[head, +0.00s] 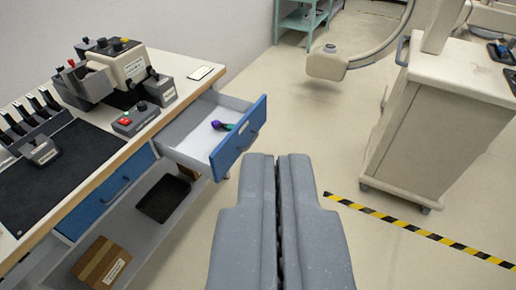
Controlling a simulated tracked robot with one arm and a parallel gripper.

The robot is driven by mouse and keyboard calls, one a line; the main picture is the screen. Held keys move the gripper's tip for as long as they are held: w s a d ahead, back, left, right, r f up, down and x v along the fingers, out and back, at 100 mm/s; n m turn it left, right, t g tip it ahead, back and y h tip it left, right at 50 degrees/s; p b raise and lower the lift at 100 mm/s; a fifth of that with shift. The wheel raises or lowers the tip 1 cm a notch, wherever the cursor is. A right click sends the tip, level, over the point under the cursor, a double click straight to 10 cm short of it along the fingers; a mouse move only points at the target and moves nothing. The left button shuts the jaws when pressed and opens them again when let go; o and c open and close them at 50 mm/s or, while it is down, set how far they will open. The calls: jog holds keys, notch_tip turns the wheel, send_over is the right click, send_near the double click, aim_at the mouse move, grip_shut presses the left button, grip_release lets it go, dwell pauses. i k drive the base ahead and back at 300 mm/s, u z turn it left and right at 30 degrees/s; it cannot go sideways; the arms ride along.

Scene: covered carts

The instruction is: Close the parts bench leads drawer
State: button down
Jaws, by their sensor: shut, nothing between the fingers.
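The open drawer (239,137) has a blue front with a dark handle and sticks out from the parts bench (108,166) on the left. A small purple and green item (222,126) lies inside on its pale floor. My gripper (278,158) is shut and empty in the lower middle. In the picture its tips are just below and right of the drawer front; I cannot tell how far apart they are. A second blue drawer front (108,193) on the bench sits flush.
The bench top holds a dark mat (62,172), a control box (132,120) and several devices. A dark tray (163,198) and a brown box (101,262) sit below. A beige cart (425,125) stands right, near striped floor tape (420,231). Floor between is clear.

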aim_at(189, 140)
jog(key=z, duration=0.3)
jog(key=i, duration=1.4)
jog(key=u, duration=0.1)
